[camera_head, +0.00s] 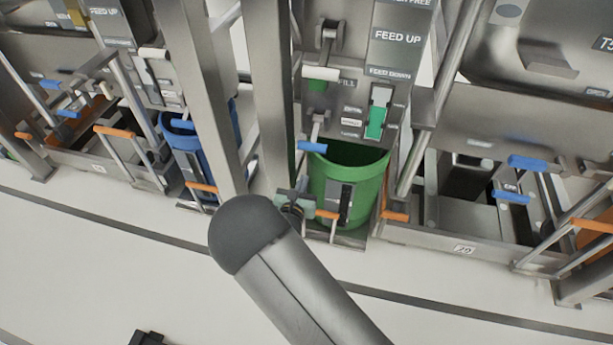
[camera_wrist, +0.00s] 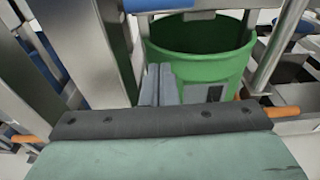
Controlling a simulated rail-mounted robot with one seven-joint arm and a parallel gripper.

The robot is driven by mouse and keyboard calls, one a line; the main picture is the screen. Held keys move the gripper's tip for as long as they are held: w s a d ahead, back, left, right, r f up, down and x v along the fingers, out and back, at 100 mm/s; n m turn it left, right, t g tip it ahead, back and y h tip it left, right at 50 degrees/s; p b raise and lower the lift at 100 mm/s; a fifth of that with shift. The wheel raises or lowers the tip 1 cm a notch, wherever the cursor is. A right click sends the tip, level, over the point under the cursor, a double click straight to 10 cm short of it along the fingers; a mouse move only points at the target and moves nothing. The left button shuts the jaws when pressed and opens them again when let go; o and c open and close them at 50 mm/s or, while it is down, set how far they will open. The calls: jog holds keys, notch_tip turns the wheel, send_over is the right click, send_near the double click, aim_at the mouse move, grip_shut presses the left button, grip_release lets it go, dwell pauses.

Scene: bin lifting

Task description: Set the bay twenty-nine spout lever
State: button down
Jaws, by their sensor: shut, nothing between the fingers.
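A floor label (camera_head: 465,249) sits on the sill of the bay to the right of the green bin; its number is too small to read surely. That bay has levers with blue handles (camera_head: 528,162) and an orange handle (camera_head: 397,217). My gripper (camera_head: 297,203) is at the front of the green bin (camera_head: 347,187), partly hidden by my arm. In the wrist view, its closed fingers (camera_wrist: 159,84) point at the green bin (camera_wrist: 200,55), with nothing between them. Which handle is the spout lever I cannot tell.
A control panel (camera_head: 350,65) marked FEED UP and FEED DOWN stands above the green bin, with a green switch (camera_head: 377,113). A blue bin (camera_head: 190,148) stands to the left. Steel posts (camera_head: 262,100) rise close to my gripper. The pale floor (camera_head: 90,255) in front is mostly clear.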

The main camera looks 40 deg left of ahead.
jog(key=b+x, duration=0.2)
jog(key=x, duration=0.7)
jog(key=r, duration=0.2)
jog(key=s+r, duration=0.1)
jog(key=r, duration=0.1)
jog(key=shift+s+d+p, duration=0.1)
jog(key=shift+d+p, duration=0.2)
jog(key=shift+d, duration=0.05)
jog(key=shift+s+r+p, duration=0.15)
jog(key=shift+r+p, duration=0.3)
jog(key=shift+p, duration=0.3)
